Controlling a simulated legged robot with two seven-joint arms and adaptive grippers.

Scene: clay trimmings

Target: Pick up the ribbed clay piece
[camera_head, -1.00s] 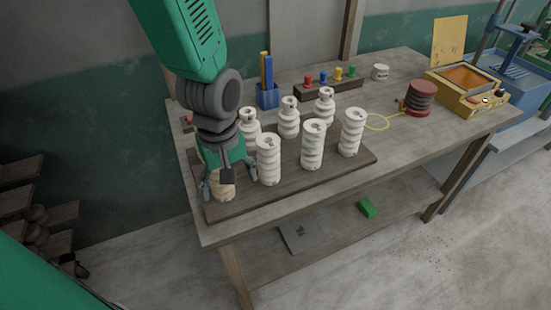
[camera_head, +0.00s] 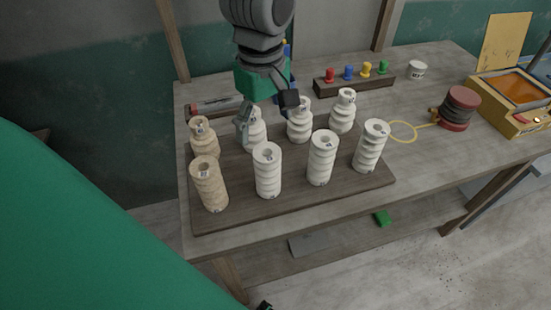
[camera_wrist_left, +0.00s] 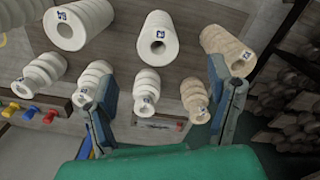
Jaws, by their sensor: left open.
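Several ribbed clay pieces stand upright in two rows on a dark board (camera_head: 300,205). The front row has a tan ribbed cylinder (camera_head: 210,186) at the left, then white ones (camera_head: 267,172). The back row has a tan waisted piece (camera_head: 203,138) at the left, then white waisted ones (camera_head: 299,122). My left gripper (camera_head: 266,118) is open and empty at the second back-row piece (camera_head: 256,132), partly hiding it. In the left wrist view, this white piece (camera_wrist_left: 146,86) shows between the open fingers (camera_wrist_left: 162,88); contact cannot be told. My right gripper is out of view.
Behind the board are a rack of coloured pegs (camera_head: 354,82) and a white jar (camera_head: 418,70). To the right are a dark red spool (camera_head: 460,107) with yellow cord and a yellow box (camera_head: 512,100). Neighbouring clay pieces stand close around my left gripper.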

